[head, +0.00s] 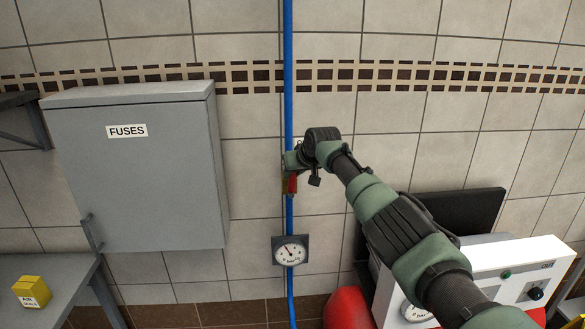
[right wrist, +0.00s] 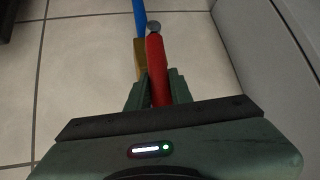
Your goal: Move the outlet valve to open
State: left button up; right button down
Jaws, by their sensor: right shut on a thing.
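The outlet valve sits on a vertical blue pipe (head: 288,90) on the tiled wall. Its red handle (head: 292,184) shows just below my right gripper (head: 292,166), close to the pipe; the rest is hidden behind the gripper. In the right wrist view, the red handle (right wrist: 156,62) lies between the two green fingers of my right gripper (right wrist: 158,88), which is shut on it. The brass valve body (right wrist: 140,55) and the blue pipe (right wrist: 139,18) show beyond it. I cannot tell the handle's exact angle. My left gripper is not in view.
A round gauge (head: 290,250) is on the pipe below the valve. A grey fuse box (head: 130,180) hangs to the left. A red tank (head: 346,309) and a white control box (head: 520,270) stand lower right. A yellow box (head: 32,291) lies on a grey table (head: 62,272).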

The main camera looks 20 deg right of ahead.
jog(key=shift+w+a+r, duration=0.1)
jog(key=shift+a+r, duration=0.05)
jog(key=shift+a, duration=0.2)
jog(key=shift+a+h+p, duration=0.1)
jog(key=shift+h+p, duration=0.2)
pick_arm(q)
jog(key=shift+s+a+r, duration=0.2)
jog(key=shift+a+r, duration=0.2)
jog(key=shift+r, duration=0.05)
pick_arm(e)
jog(key=shift+n, duration=0.3)
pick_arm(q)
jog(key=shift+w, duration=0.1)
pick_arm(e)
jog(key=c, duration=1.3)
grip_release()
jog(key=shift+w, duration=0.1)
jog(key=shift+o, duration=0.2)
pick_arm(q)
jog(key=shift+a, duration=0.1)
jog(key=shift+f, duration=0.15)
